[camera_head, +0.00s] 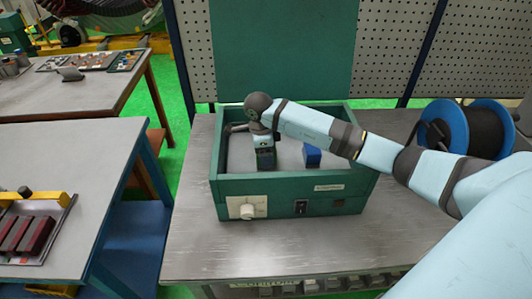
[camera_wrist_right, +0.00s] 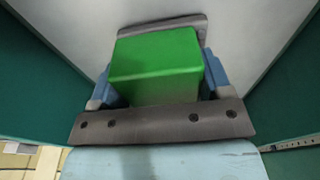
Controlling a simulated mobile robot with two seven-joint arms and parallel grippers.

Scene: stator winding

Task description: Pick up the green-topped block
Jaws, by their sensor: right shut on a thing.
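The green-topped block (camera_wrist_right: 157,65) fills the middle of the right wrist view, between the two fingers of my right gripper (camera_wrist_right: 160,82). The fingers touch its left and right sides, and the gripper is shut on it. In the head view my right gripper (camera_head: 265,160) points down inside the green-walled box (camera_head: 283,196), left of its middle. There the gripper hides most or all of the block. I cannot tell whether the block touches the box floor. My left gripper is not in view.
A blue block (camera_head: 312,155) stands in the box, right of my gripper. A blue cable spool (camera_head: 437,131) stands on the right of the table (camera_head: 190,232). Another table with dark red blocks (camera_head: 25,235) is at the left.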

